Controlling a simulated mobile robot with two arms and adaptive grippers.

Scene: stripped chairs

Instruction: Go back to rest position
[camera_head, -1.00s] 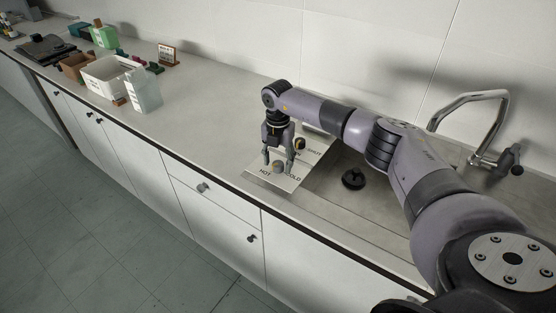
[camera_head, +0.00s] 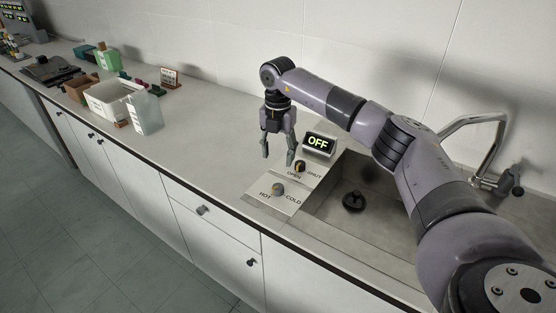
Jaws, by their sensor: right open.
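My right gripper (camera_head: 278,158) is open and empty, pointing down above the counter, behind and left of the control plate (camera_head: 287,191). The plate carries a HOT/COLD knob (camera_head: 278,188) and an OPEN/SHUT knob (camera_head: 299,166). The fingers are clear of the HOT/COLD knob; one fingertip shows close beside the OPEN/SHUT knob, and I cannot tell the exact gap. My right arm reaches in from the lower right across the sink. My left gripper is not in view.
The sink (camera_head: 335,213) with a black drain plug (camera_head: 353,201) and a curved metal faucet (camera_head: 487,140) lies at right. A white bin (camera_head: 107,98), a clear container (camera_head: 147,113), a brown box (camera_head: 79,88) and a green bottle (camera_head: 108,58) stand at left. The counter between is bare.

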